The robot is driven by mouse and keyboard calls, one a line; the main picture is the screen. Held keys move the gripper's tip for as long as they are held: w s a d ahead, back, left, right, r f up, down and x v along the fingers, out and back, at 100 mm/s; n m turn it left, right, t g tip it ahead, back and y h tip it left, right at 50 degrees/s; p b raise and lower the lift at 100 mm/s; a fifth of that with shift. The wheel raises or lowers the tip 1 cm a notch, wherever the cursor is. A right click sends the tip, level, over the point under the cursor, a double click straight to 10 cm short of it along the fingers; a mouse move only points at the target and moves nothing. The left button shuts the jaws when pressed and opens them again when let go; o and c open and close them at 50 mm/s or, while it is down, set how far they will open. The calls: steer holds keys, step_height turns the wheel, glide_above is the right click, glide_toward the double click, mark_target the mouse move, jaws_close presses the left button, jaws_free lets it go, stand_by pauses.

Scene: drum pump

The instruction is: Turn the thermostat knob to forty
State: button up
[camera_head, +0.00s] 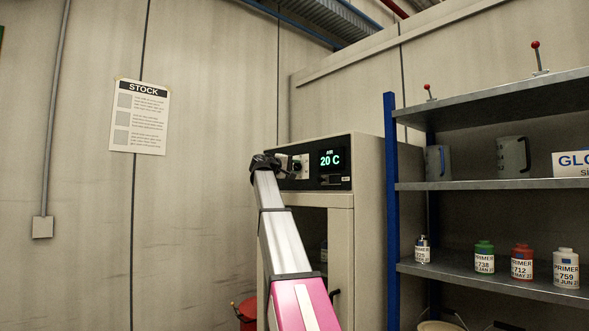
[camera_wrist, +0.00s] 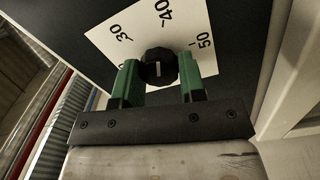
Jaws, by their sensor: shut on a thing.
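The black thermostat knob (camera_wrist: 159,66) sits on a white dial plate (camera_wrist: 112,40) in the wrist view. The numbers 30, 40 and 50 show on the plate, and other marks are partly hidden. My gripper (camera_wrist: 158,72) has its green fingers on both sides of the knob and is shut on it. A short pale line on the knob's face runs roughly along the direction of the 40; which end is the pointer I cannot tell. In the head view, the cabinet's display (camera_head: 331,160) reads 20 C in green, and my arm partly hides the dial.
The control panel tops a beige cabinet (camera_head: 369,220). A shelf unit with a blue post (camera_head: 391,200) stands close at the right, holding mugs and primer bottles. A stock sheet (camera_head: 140,117) hangs on the left wall. A red container (camera_head: 247,312) is low beside the cabinet.

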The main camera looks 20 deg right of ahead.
steer(key=shift+s+m, duration=0.1)
steer(key=shift+m, duration=0.5)
steer(key=o, duration=0.9)
steer(key=v, duration=1)
steer(key=shift+s+a, duration=0.1)
steer(key=shift+a, duration=0.3)
